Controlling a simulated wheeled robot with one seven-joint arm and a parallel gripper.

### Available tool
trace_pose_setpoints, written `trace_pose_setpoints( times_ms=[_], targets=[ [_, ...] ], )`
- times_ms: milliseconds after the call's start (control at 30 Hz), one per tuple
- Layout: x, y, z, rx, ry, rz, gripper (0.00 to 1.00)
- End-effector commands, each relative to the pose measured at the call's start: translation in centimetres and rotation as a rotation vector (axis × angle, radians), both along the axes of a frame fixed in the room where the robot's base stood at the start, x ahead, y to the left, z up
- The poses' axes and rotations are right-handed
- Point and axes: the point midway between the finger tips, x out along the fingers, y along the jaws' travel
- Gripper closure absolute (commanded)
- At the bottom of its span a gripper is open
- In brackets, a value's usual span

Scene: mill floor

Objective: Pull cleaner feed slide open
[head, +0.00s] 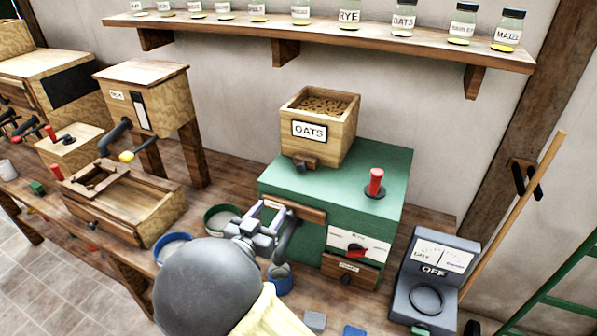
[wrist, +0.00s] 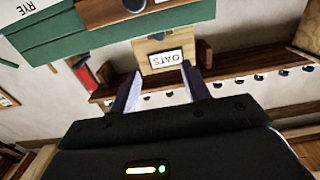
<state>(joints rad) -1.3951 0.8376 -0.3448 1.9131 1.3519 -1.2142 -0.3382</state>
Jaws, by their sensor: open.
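The cleaner is a green box (head: 345,180) on the bench with a wooden OATS hopper (head: 320,122) on top. A small brown block with a dark knob, which looks like the feed slide (head: 305,163), sits at the hopper's front foot. My gripper (head: 268,220) is in front of the green box's left part, lower than the slide. It is open, with nothing between the fingers. In the wrist view, which is upside down, the hopper (wrist: 152,48) and a dark knob (wrist: 157,37) lie beyond the open fingertips (wrist: 160,88), apart from them.
A red-handled lever (head: 376,183) stands on the green box. A wooden board (head: 293,210) crosses its front beside my gripper. Blue and green (head: 222,217) round tubs stand to the left. A jar shelf (head: 330,37) hangs above.

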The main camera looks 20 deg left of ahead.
Motion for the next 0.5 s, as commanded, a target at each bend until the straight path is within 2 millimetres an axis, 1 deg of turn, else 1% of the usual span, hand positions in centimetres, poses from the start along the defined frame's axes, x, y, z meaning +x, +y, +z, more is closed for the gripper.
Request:
trace_pose_setpoints(
  times_ms=[167, 267, 367, 500],
  targets=[
    [0.5, -0.1, 0.0, 0.000, 0.001, -0.001, 0.53],
    [1.4, -0.2, 0.1, 0.000, 0.000, -0.003, 0.53],
    [2.8, -0.3, 0.2, -0.001, 0.000, -0.002, 0.53],
    [5.2, -0.4, 0.3, -0.001, 0.000, -0.001, 0.53]
  ],
)
